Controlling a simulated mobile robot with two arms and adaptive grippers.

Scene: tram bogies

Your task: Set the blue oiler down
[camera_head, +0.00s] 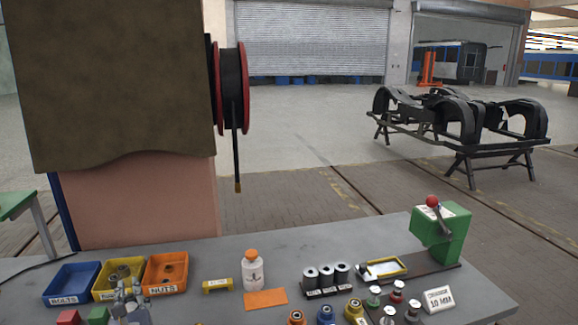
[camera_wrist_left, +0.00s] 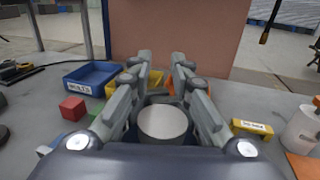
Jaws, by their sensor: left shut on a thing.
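My left gripper (camera_head: 128,290) is over the near left of the grey bench, just in front of the coloured bins. In the left wrist view its two fingers (camera_wrist_left: 160,65) are closed in around the blue oiler (camera_wrist_left: 162,122). Only a pale round end and a little blue at its side show there. The rest of the oiler is hidden by the fingers and the gripper body. I cannot tell whether its base touches the bench. My right gripper is not in view.
Blue (camera_head: 71,285), yellow (camera_head: 103,294) and orange (camera_head: 180,282) bins stand behind the gripper. A red cube (camera_wrist_left: 72,108) lies close on its left. A yellow block (camera_head: 217,286), a white bottle (camera_head: 253,274) and an orange mat (camera_head: 266,299) are to the right.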

